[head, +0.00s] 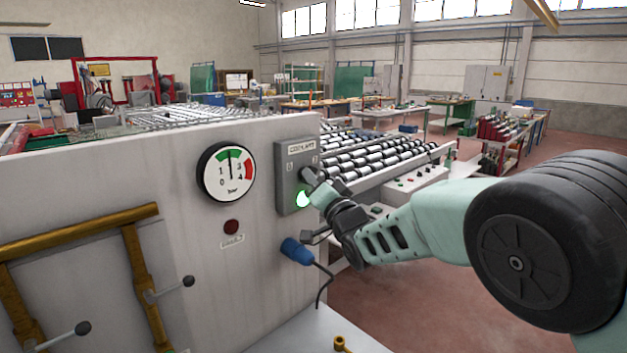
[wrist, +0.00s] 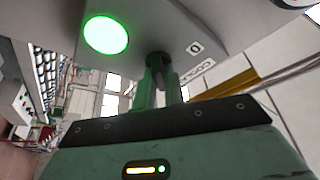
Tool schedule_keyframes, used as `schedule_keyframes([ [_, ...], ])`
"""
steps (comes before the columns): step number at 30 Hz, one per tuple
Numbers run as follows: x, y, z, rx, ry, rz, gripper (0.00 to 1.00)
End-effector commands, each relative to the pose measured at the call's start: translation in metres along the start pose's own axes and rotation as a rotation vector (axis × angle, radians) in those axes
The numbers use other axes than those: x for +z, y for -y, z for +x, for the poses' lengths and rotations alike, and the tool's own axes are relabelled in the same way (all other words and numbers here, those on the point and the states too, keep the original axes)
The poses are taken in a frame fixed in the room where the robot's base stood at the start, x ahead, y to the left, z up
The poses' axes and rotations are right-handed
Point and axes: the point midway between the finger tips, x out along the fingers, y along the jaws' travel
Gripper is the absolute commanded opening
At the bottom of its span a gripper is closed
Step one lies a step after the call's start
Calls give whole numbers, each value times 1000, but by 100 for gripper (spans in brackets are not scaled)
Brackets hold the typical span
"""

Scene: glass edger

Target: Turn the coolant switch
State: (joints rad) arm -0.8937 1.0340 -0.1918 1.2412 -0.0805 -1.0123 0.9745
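The grey coolant switch box (head: 288,178) is mounted at the right end of the machine's pale panel, with a label reading COOLANT at its top. A green lamp (head: 302,198) on it is lit; it also shows in the wrist view (wrist: 106,35). My gripper (head: 314,180) is at the box's front face. In the wrist view my two fingers (wrist: 162,82) are close together at the black switch knob (wrist: 158,58), which sits between their tips. A 0 mark shows beside the knob. The fingers hide much of the knob, so its exact angle is unclear.
A pressure gauge (head: 227,171) and a red button (head: 231,227) are on the panel left of the box. A blue plug (head: 297,251) with a black cable juts out below it. A roller conveyor (head: 375,155) lies behind. Brass pipes with levers are at the left.

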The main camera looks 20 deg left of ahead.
Motion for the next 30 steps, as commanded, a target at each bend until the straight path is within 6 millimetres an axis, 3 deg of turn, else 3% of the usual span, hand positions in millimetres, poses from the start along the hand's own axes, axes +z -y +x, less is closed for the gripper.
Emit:
schedule_keyframes([
  [14, 2, -4, -2, -27, -3, -65, 0],
  [30, 3, -9, -2, -188, -6, -455, 0],
])
